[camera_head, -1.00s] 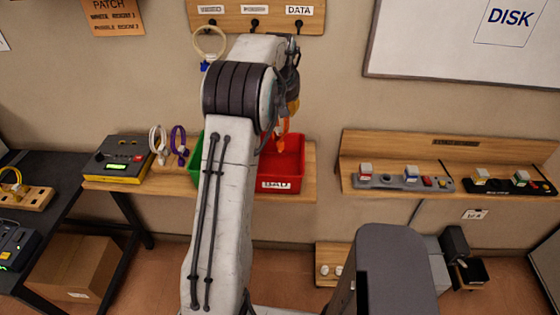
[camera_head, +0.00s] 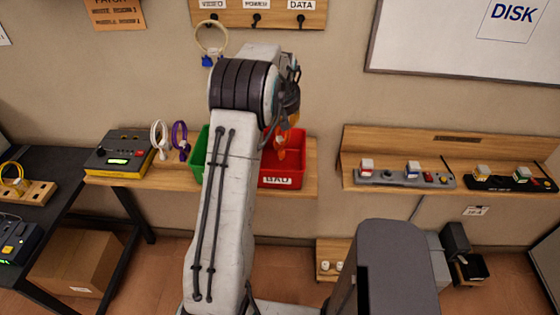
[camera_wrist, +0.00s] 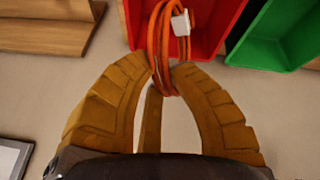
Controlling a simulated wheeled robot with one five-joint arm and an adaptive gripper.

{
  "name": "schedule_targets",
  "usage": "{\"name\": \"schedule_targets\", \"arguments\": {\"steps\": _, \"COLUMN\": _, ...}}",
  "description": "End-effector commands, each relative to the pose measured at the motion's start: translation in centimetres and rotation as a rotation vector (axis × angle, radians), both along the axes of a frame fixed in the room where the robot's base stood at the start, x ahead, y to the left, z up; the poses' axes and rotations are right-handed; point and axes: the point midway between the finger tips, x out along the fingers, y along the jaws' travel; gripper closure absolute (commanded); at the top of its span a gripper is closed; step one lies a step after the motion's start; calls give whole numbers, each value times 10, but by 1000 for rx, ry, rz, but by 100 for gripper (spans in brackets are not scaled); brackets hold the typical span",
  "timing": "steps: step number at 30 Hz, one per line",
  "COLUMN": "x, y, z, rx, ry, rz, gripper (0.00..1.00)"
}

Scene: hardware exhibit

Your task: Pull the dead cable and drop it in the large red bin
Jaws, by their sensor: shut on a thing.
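The orange cable (camera_wrist: 156,30) is a coiled loop with a white plug, and it hangs from my gripper (camera_wrist: 168,80). The brown fingers are closed on the coil's lower part in the wrist view. In the head view the cable (camera_head: 281,145) shows in front of the red bin (camera_head: 298,166), below my gripper (camera_head: 287,108). The red bin bears a "BAD" label and stands on the wooden shelf. In the wrist view the coil overlaps the red bin (camera_wrist: 212,32). I cannot tell whether the cable touches it.
A green bin (camera_head: 198,165) stands against the red bin's left side, partly hidden by my arm. White (camera_head: 159,138) and purple (camera_head: 180,137) cables and a yellow-black tester (camera_head: 119,152) are further left. A yellowish cable (camera_head: 210,37) hangs on the hook board. A device shelf (camera_head: 349,157) is at right.

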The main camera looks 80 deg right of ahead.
Motion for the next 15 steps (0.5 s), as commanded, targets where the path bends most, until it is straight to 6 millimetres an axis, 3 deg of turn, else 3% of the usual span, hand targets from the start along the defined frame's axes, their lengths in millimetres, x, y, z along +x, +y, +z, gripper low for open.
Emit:
{"name": "schedule_targets", "arguments": {"steps": 2, "x": 0, "y": 0, "z": 0, "rx": -1, "ry": 0, "rz": 0, "gripper": 100}}
{"name": "schedule_targets", "arguments": {"steps": 3, "x": 0, "y": 0, "z": 0, "rx": -1, "ry": 0, "rz": 0, "gripper": 77}}
{"name": "schedule_targets", "arguments": {"steps": 11, "x": 0, "y": 0, "z": 0, "rx": -1, "ry": 0, "rz": 0, "gripper": 54}}
{"name": "schedule_targets", "arguments": {"steps": 15, "x": 0, "y": 0, "z": 0, "rx": -1, "ry": 0, "rz": 0, "gripper": 54}}
